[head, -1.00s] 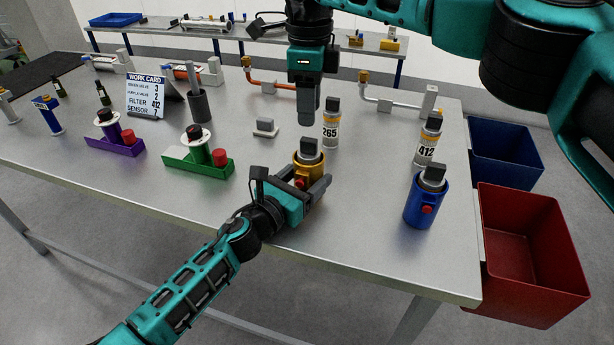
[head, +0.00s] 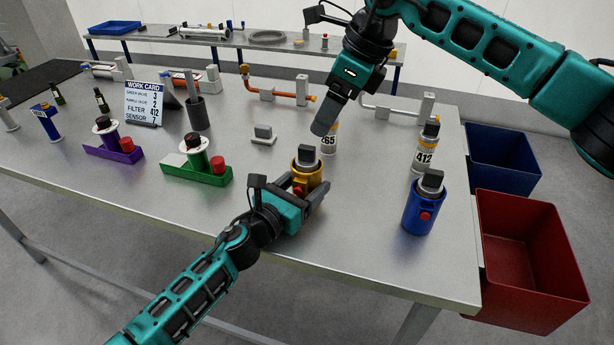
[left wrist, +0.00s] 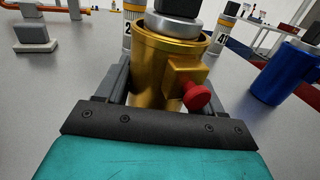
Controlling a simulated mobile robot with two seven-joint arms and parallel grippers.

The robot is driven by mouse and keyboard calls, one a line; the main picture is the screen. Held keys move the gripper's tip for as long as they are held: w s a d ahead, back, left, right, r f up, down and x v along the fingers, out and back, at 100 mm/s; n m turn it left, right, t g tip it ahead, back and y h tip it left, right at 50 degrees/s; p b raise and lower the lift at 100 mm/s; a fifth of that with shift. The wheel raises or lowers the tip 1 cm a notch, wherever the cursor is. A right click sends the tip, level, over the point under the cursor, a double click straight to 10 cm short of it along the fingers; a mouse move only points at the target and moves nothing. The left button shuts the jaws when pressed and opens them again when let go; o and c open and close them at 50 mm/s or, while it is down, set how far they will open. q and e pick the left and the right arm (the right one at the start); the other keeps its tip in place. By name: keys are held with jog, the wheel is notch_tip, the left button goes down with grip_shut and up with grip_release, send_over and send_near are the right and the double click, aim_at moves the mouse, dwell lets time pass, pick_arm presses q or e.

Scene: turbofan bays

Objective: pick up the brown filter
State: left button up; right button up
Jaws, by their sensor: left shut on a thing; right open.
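A gold-brown cylindrical housing (head: 312,177) with a red knob stands on the grey table. A filter with a dark square cap (head: 306,153) sits in its top; its lower part is hidden inside. My left gripper (head: 307,198) is shut on the housing, one finger on each side; the left wrist view shows the housing (left wrist: 160,75) between the fingers. My right gripper (head: 325,118) is open and empty, seen edge-on. It hangs tilted above and behind the housing, apart from the cap, covering the top of the canister marked 265 (head: 329,146).
A canister marked 412 (head: 426,150) and a blue housing (head: 422,208) stand to the right. Green (head: 197,172) and purple (head: 113,150) valve stands, a work card (head: 144,103) and a small grey block (head: 263,136) are left. Red (head: 530,255) and blue (head: 503,158) bins adjoin the right edge.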

aim_at(308, 147)
jog(key=x, duration=1)
jog(key=shift+w+f, duration=0.1)
jog(key=shift+w, duration=0.2)
jog(key=shift+c, duration=0.3)
jog(key=c, duration=1.1)
notch_tip(308, 147, up, 18)
jog(key=shift+a+r, duration=0.1)
pick_arm(q)
jog(key=o, duration=1.3)
